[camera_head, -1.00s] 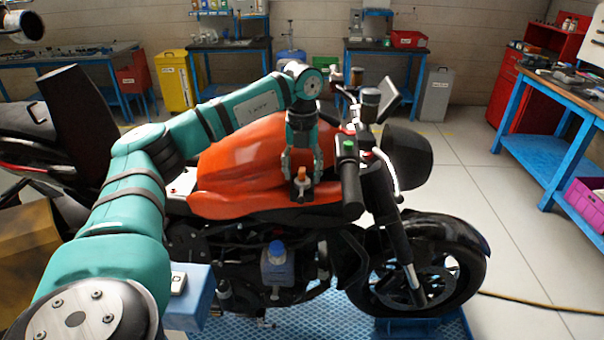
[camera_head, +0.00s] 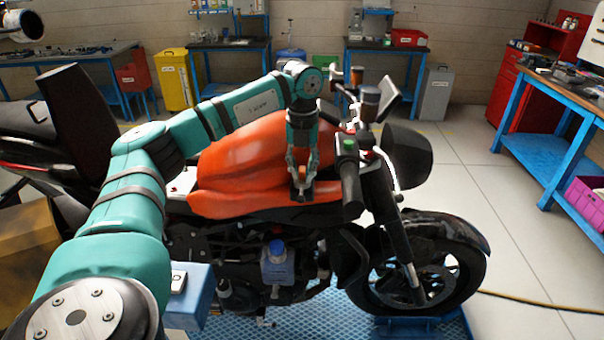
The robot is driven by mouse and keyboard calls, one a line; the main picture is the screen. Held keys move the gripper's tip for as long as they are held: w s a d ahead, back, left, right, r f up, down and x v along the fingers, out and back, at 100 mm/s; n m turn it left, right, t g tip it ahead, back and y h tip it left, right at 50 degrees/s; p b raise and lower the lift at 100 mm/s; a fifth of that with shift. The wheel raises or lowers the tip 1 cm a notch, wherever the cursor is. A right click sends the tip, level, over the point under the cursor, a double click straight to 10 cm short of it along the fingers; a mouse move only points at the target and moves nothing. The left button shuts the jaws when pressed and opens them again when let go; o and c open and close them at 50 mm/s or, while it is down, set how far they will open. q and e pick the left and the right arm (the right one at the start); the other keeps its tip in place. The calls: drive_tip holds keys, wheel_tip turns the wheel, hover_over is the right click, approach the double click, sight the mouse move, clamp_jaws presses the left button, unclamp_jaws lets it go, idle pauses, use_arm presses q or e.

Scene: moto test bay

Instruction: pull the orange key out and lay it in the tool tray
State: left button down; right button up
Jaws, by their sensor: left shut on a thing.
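The motorcycle (camera_head: 255,160) has an orange tank, and my left arm reaches over it from the left. My left gripper (camera_head: 301,185) points down at the front lower part of the tank, behind the handlebar grip. It is shut on the orange key (camera_head: 302,171), of which only a small orange bit shows between the fingers. The key's lower end and its seat are hidden by the fingertips. I cannot make out a tool tray for certain.
The handlebar grip (camera_head: 350,180) is close to the right of my gripper. A blue block (camera_head: 197,292) with a small light item stands at the lower left. Workbenches line the back wall, and a blue bench (camera_head: 545,155) is at the right. The floor at the right is mostly clear.

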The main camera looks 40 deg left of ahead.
sight(302, 169)
use_arm(q)
drive_tip(key=shift+r, duration=0.15)
drive_tip(key=shift+r+p, duration=2.65)
drive_tip(key=shift+r, duration=0.25)
